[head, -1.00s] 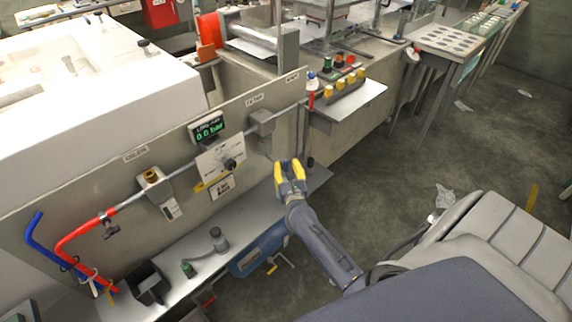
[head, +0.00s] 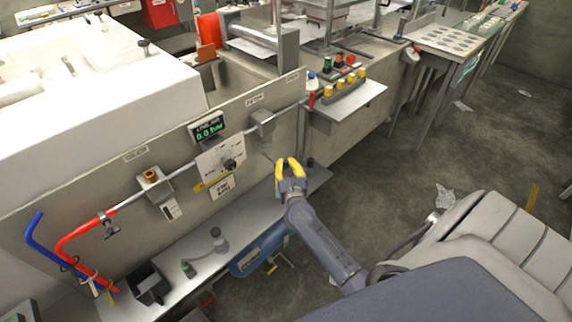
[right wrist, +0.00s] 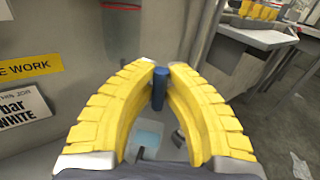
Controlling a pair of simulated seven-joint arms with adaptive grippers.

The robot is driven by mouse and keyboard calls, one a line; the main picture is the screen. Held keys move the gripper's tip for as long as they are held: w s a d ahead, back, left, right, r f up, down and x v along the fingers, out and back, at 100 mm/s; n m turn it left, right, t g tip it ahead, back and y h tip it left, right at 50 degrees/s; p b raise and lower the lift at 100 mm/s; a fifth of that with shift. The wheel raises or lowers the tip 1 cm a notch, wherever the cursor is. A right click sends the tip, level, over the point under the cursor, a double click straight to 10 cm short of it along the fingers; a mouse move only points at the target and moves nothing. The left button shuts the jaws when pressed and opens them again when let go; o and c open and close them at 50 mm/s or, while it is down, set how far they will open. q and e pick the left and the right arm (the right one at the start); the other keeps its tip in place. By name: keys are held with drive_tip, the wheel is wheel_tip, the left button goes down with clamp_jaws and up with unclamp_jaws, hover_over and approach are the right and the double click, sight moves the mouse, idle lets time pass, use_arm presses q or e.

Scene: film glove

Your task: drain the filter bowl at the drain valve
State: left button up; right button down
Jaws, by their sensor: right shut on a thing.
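My right gripper (head: 288,163), with yellow padded fingers, is in front of the lower panel, below and right of the grey filter block (head: 262,123). In the right wrist view the fingers (right wrist: 159,78) curve in and are shut on a small blue upright cylinder (right wrist: 160,88), which may be the drain valve's knob. Above it, a dark see-through shape (right wrist: 122,35) with a red line at its top may be the filter bowl; its contents are unclear. The head view does not show the blue piece clearly. My left gripper is not in view.
A pale blue patch (right wrist: 150,132) shows below the fingers, perhaps a container. The panel carries a pressure display (head: 209,128), a dial (head: 229,164) and red and blue hoses (head: 75,240). A black open box (head: 148,284) stands on the shelf (head: 205,265). The floor at right is mostly clear.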

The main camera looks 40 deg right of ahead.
drive_tip(key=shift+a, duration=0.1)
idle(0.3)
drive_tip(key=shift+s+a+f+n+t+y, duration=0.1)
drive_tip(key=shift+a+f+n+t+y, duration=1)
drive_tip(key=shift+n, duration=2.75)
drive_tip(key=shift+s+a+f+n+t+y, duration=0.15)
drive_tip(key=shift+n+t+y, duration=1.85)
drive_tip(key=shift+n, duration=1.8)
drive_tip(key=shift+s+a+f+n+t+y, duration=0.1)
drive_tip(key=shift+a+f+n+t+y, duration=0.7)
drive_tip(key=shift+n+y, duration=2.2)
drive_tip(key=shift+d+n+h, duration=0.25)
drive_tip(key=shift+n+h, duration=0.45)
drive_tip(key=shift+n, duration=0.45)
drive_tip(key=shift+r, duration=0.1)
drive_tip(key=c, duration=1.4)
unclamp_jaws()
drive_tip(key=v, duration=1.2)
drive_tip(key=shift+w, duration=0.1)
